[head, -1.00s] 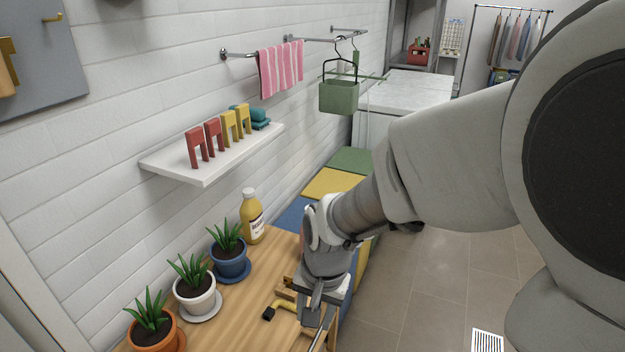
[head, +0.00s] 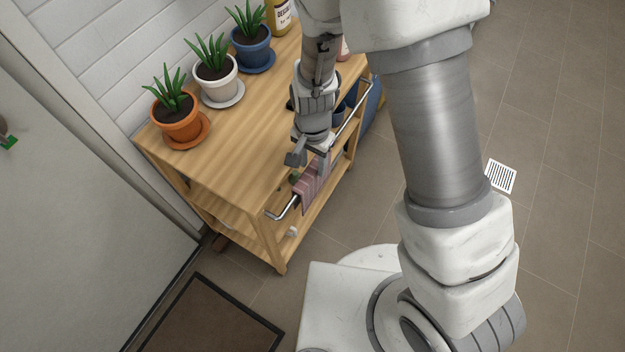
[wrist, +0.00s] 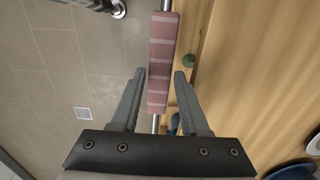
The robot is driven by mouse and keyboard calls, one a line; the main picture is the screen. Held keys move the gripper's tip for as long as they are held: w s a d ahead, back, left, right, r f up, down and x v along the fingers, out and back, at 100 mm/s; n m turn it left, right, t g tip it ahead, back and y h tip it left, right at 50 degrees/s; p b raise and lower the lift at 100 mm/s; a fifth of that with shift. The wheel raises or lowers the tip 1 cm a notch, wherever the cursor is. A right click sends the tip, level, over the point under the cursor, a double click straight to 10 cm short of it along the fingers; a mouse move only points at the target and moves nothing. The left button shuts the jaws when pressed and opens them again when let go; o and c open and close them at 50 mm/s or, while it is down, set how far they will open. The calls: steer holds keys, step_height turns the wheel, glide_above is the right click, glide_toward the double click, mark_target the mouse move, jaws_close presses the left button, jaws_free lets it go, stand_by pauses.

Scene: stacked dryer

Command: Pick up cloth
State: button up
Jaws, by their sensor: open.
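The cloth (head: 313,188) is dusty pink with pale stripes. It hangs over the metal rail on the side of the wooden cart. In the wrist view the cloth (wrist: 162,62) is a narrow strip lying along the rail. My gripper (head: 309,160) is at the cart's edge by the upper part of the cloth and hides some of it. In the wrist view my gripper (wrist: 160,76) is open, with one finger on each side of the strip. A gap shows between each finger and the cloth. I cannot tell the height gap between fingertips and cloth.
The wooden cart (head: 226,143) carries potted plants in orange (head: 178,120), white (head: 215,82) and blue (head: 251,48) pots along the wall side. The rail (head: 284,209) runs along its near edge. A dark doormat (head: 217,318) lies in front. The tiled floor (head: 560,130) at right is mostly clear.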

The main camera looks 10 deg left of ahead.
steer(key=shift+w+f+b, duration=0.1)
steer(key=shift+f+b, duration=1.15)
steer(key=shift+f, duration=2.35)
jaws_close()
